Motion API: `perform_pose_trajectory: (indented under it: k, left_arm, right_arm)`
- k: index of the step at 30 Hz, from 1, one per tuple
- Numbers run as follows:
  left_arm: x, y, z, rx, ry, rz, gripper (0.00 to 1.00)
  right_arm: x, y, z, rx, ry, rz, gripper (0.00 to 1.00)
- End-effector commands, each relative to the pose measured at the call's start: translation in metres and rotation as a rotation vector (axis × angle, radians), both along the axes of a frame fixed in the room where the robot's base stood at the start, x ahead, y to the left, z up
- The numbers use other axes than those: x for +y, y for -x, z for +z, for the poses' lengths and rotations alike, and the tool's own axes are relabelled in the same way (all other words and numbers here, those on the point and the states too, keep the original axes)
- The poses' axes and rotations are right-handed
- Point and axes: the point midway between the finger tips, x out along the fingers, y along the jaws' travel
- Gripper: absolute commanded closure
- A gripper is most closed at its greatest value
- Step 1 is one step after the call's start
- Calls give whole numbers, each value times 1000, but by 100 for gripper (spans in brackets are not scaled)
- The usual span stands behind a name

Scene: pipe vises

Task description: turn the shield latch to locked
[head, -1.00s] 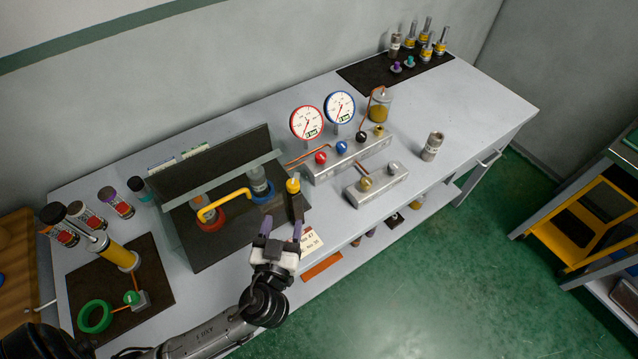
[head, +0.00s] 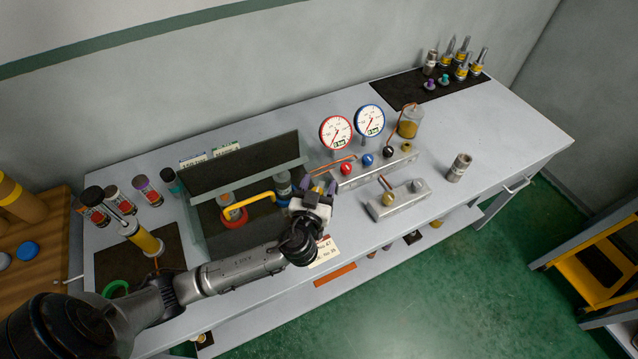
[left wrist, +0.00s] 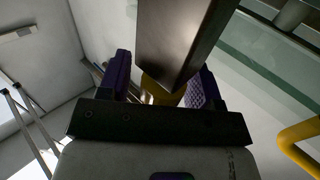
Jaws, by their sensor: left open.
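The shield latch shows as a dark metal bar (left wrist: 182,38) with a yellow part (left wrist: 158,94) below it in the left wrist view. In the head view it stands at the right end of the shield (head: 194,232), mostly hidden by my gripper. My left gripper (head: 318,188) is open at the latch. In the left wrist view its purple fingers (left wrist: 162,88) stand on either side of the yellow part; contact cannot be told. The shield has a yellow handle (head: 246,207). My right gripper is not in view.
Right of the gripper are a valve block (head: 398,200), a manifold with coloured knobs (head: 376,168) and two gauges (head: 353,127). A grey cylinder (head: 459,167) stands farther right. Bottles and a yellow cylinder (head: 143,238) stand at left. The bench's right part is mostly clear.

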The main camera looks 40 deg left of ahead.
Motion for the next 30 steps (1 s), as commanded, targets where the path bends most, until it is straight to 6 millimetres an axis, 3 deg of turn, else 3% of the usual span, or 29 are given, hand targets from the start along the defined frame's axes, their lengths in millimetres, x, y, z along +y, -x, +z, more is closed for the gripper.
perform_pose_trajectory:
  k: [10,25,30]
  left_arm:
    - [1,-2,0,0,1,-1,41]
    - [1,-2,0,0,1,-1,89]
    - [0,-2,-1,0,3,9,91]
  right_arm:
    - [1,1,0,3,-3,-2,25]
    - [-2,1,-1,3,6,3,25]
    - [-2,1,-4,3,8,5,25]
